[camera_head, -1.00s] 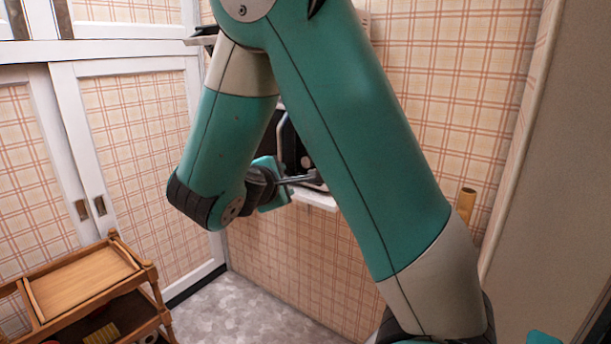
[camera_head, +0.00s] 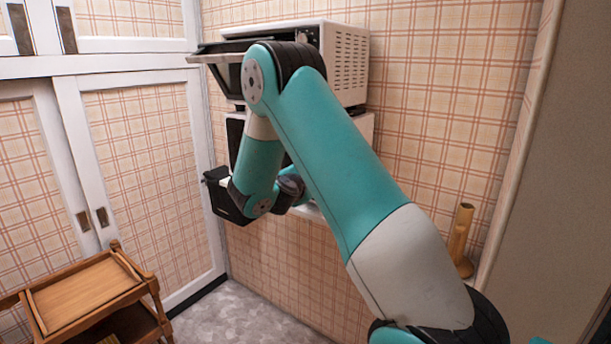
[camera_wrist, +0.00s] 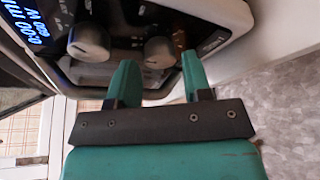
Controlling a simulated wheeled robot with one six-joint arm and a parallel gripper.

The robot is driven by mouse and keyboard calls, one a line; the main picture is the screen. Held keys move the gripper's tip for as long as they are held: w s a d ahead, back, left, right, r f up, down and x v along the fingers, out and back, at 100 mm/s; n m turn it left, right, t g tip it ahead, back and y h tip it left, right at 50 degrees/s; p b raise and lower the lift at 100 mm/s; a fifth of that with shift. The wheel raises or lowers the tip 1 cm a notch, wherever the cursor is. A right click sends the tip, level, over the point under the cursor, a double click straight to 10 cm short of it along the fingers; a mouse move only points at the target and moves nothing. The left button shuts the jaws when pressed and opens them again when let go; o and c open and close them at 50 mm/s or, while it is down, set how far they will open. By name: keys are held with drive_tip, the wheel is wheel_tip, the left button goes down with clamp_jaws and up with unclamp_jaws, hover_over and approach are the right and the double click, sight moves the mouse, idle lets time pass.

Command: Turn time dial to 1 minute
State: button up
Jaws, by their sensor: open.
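In the wrist view a black control panel fills the top, with a lit blue display (camera_wrist: 22,25) that seems to read 0:00 min and 600 W. Two round silver-grey knobs show, one on the left (camera_wrist: 90,42) and one on the right (camera_wrist: 160,52). I cannot read which is the time dial. My gripper (camera_wrist: 158,72) is open, with its teal fingertips on either side of the right knob's lower part; I cannot tell if they touch it. In the head view the lower white appliance (camera_head: 361,128) is partly behind my arm, and its knobs are hidden.
A white oven (camera_head: 343,62) with its dark door (camera_head: 222,57) open stands above the lower appliance. A wooden cart (camera_head: 85,292) stands lower left, a tan vase-like object (camera_head: 461,235) at right. Grey floor (camera_head: 240,315) is clear.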

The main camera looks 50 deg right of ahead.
drive_tip(key=shift+x, duration=0.85)
drive_tip(key=c, duration=0.6)
drive_tip(key=shift+f, duration=0.1)
drive_tip(key=shift+c, duration=0.2)
